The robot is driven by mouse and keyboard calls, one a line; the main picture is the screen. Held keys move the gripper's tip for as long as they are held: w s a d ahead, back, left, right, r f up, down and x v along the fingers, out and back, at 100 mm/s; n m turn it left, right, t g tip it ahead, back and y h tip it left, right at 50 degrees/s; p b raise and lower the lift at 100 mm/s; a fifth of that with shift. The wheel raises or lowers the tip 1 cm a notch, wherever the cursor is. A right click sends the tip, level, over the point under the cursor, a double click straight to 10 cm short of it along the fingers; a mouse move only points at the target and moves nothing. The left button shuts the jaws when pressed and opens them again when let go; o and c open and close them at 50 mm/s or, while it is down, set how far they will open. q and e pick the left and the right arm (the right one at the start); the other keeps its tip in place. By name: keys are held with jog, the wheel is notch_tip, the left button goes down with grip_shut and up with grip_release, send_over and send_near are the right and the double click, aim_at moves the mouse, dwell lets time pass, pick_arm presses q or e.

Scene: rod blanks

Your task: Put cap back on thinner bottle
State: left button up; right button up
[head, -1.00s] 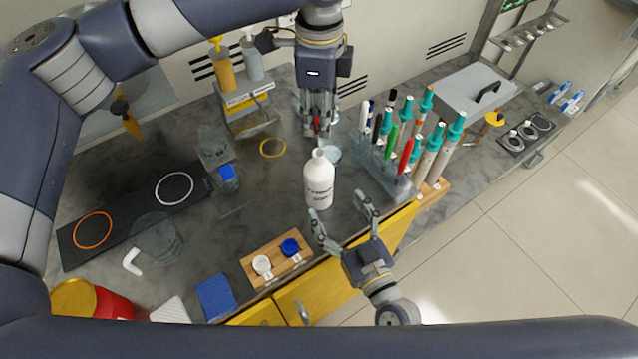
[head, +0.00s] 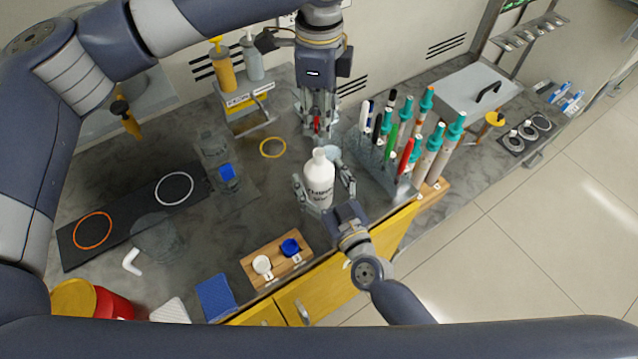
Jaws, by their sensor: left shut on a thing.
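The white thinner bottle (head: 319,182) stands upright on the bench in the head view, with printed text on its front and a narrow white neck. My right gripper (head: 324,184) has its fingers spread on both sides of the bottle, open around its lower body. My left gripper (head: 316,125) points down above the bench, behind the bottle. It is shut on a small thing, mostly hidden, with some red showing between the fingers. A white cap (head: 262,264) and a blue cap (head: 290,246) sit on a wooden board (head: 276,262) at the front.
A rack of pens and teal-topped rods (head: 405,150) stands close on the right. A clear beaker (head: 158,238) and a dark mat (head: 130,220) with rings lie left. A pump-bottle stand (head: 248,108) is at the back. Open bench lies left of the bottle.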

jog(key=c, duration=1.2)
pick_arm(q)
send_over(319, 152)
jog(key=shift+f, duration=2.55)
pick_arm(e)
jog(key=shift+c, duration=0.2)
pick_arm(q)
jog(key=shift+f, duration=0.85)
jog(key=shift+f, duration=0.55)
